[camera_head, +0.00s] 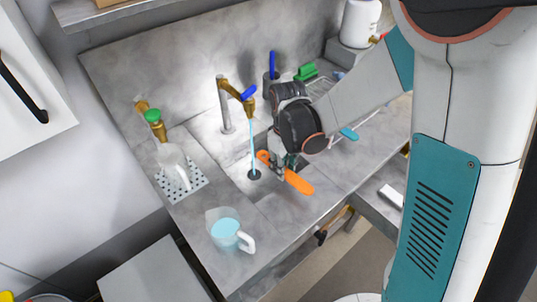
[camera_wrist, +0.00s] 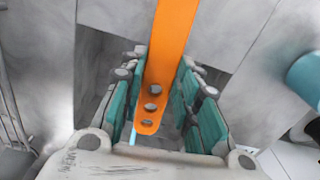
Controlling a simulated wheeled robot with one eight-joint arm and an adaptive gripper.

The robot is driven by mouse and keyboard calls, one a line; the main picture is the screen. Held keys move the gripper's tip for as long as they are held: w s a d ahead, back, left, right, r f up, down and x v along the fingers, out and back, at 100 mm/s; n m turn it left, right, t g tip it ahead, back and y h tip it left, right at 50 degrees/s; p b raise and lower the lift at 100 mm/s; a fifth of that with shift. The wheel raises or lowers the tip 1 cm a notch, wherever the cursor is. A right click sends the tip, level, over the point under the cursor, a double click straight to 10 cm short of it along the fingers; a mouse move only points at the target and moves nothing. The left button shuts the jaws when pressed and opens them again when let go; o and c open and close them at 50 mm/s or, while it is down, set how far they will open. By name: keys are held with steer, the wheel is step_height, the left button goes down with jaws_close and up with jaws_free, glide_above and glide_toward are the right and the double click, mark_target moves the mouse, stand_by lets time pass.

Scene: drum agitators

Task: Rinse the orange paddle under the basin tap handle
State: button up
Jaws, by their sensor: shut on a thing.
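The orange paddle (camera_head: 299,182) is in my gripper (camera_head: 286,162) over the sink basin. In the wrist view the paddle (camera_wrist: 172,40) lies between the two finger pads (camera_wrist: 157,95), with its end with holes toward the palm. The brass tap (camera_head: 225,105) has a blue tap handle (camera_head: 248,92). A pale blue water stream (camera_head: 252,145) runs from its spout down to the drain (camera_head: 254,174). The paddle's left end is close beside the stream; I cannot tell whether it touches the water. The gripper hides the paddle's middle in the head view.
A measuring jug of blue liquid (camera_head: 224,229) stands on the front counter. A clear jug (camera_head: 172,158) is under a green-handled tap (camera_head: 153,116) at left. A holder with a blue-handled tool (camera_head: 272,66) and a green brush (camera_head: 305,72) are behind my arm.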

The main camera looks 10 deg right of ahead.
stand_by(0.3)
steer(key=shift+s+d+r+p, duration=0.4)
steer(key=shift+s+r, duration=0.25)
steer(key=shift+s+d+r+p, duration=0.35)
steer(key=shift+s+r, duration=0.25)
steer(key=shift+s, duration=0.1)
steer(key=shift+s+d+r+p, duration=0.4)
steer(key=shift+s+r, duration=0.25)
steer(key=shift+s+d+r, duration=0.1)
steer(key=shift+s, duration=0.1)
